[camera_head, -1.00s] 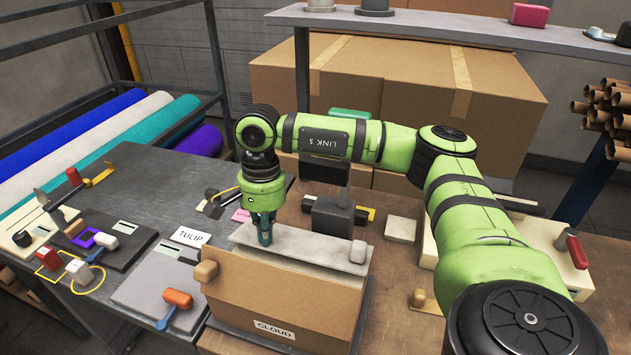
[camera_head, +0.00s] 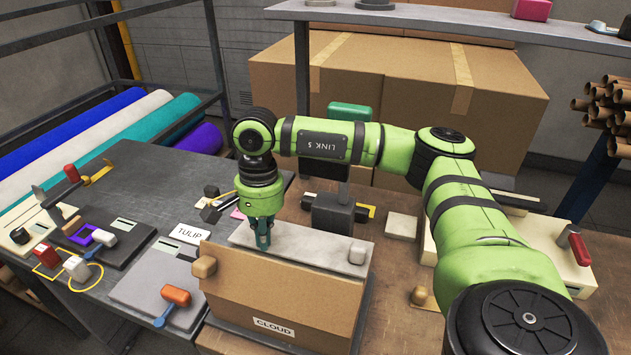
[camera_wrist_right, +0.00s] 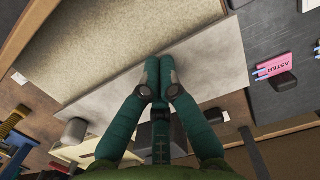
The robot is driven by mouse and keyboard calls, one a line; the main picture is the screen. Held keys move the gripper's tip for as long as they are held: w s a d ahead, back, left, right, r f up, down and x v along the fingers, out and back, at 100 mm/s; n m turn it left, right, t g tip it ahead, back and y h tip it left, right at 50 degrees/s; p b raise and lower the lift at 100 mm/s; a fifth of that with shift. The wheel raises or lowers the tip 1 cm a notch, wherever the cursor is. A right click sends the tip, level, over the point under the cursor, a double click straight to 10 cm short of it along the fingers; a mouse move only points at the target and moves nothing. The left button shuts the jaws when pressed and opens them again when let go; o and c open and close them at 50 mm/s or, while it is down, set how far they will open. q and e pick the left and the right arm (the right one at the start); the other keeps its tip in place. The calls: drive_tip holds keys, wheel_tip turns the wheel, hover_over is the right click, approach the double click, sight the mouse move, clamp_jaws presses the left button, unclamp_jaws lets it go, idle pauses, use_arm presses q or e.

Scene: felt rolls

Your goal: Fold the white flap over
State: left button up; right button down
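A cardboard box (camera_head: 290,300) labelled CLOUD stands on the workbench at the lower middle of the head view. Its white flap (camera_head: 315,248) is a pale grey-white panel at the top of the box, with a rounded light knob at its right end. My right gripper (camera_head: 264,240) points down at the flap's left part. In the right wrist view, the fingertips (camera_wrist_right: 160,85) are together against the white flap (camera_wrist_right: 205,72). I see no flap material clearly between them. The box's inside is mostly hidden in the head view. My left gripper is out of view.
A tan knob (camera_head: 204,267) sits at the box's left corner. A TULIP card (camera_head: 190,234) and an orange-handled tool (camera_head: 175,297) lie to the left. A dark block (camera_head: 333,212) stands behind the box. Large cartons (camera_head: 430,90) fill the back.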

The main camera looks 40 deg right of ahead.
drive_tip(key=shift+s+a+f+b, duration=0.2)
drive_tip(key=shift+a+f+b, duration=0.1)
drive_tip(key=shift+f+b, duration=0.25)
idle(0.4)
drive_tip(key=shift+r, duration=0.1)
drive_tip(key=shift+w+d+r+p, duration=0.15)
drive_tip(key=shift+d+r+p, duration=0.25)
drive_tip(key=shift+r, duration=0.35)
drive_tip(key=shift+w+d+r+p, duration=0.25)
drive_tip(key=shift+r+p, duration=0.25)
drive_tip(key=shift+r, duration=0.25)
drive_tip(key=shift+w+d+r+p, duration=0.1)
drive_tip(key=shift+d+r+p, duration=0.3)
drive_tip(key=shift+r, duration=0.35)
drive_tip(key=shift+a, duration=0.1)
drive_tip(key=shift+w+r, duration=0.1)
drive_tip(key=shift+r, duration=0.15)
wheel_tip(320, 180, up, 11)
drive_tip(key=d, duration=0.1)
drive_tip(key=shift+w+d+r, duration=0.15)
drive_tip(key=shift+w+r, duration=0.05)
drive_tip(key=shift+w, duration=0.05)
